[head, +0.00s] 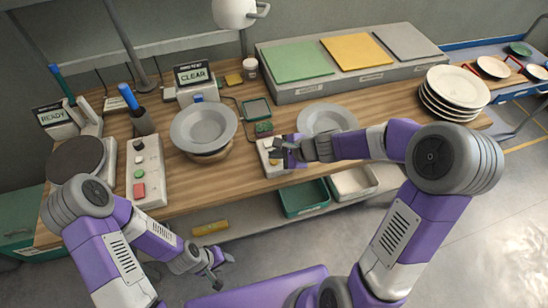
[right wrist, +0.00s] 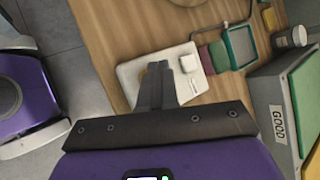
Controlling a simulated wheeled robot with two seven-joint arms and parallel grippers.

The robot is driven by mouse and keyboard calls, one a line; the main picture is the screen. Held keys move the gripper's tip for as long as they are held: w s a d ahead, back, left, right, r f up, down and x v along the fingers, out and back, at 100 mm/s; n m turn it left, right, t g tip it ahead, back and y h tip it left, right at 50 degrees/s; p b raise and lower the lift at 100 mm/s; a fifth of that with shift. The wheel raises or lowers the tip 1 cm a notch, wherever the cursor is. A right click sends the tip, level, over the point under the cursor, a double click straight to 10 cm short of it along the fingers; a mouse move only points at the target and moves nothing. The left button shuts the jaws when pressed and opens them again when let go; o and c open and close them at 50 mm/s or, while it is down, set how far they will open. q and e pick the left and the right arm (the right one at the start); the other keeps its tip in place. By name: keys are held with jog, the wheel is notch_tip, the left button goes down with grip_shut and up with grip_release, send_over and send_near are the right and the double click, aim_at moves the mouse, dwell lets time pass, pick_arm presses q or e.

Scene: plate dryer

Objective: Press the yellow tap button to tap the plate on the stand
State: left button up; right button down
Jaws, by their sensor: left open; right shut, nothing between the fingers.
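A white button box (head: 268,170) sits near the table's front edge. A small yellow button (head: 273,162) shows on it, partly hidden by my right gripper. My right gripper (head: 276,149) is shut and empty, with its tips over the box. In the right wrist view the shut fingers (right wrist: 162,72) overlap the white box (right wrist: 130,75); whether they touch the button cannot be told. My left gripper (head: 217,271) is open and empty, low in front of the table.
A control box with coloured buttons (head: 146,172) stands at left. A CLEAR sign (head: 194,75) is behind the stand. White plates (head: 455,88) are stacked at right. A green bin (head: 304,197) sits below the table edge.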

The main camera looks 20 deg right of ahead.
aim_at(276, 162)
jog(key=shift+r, duration=0.1)
notch_tip(276, 162, up, 5)
jog(key=p, duration=0.4)
jog(key=shift+p, duration=0.35)
dwell(0.7)
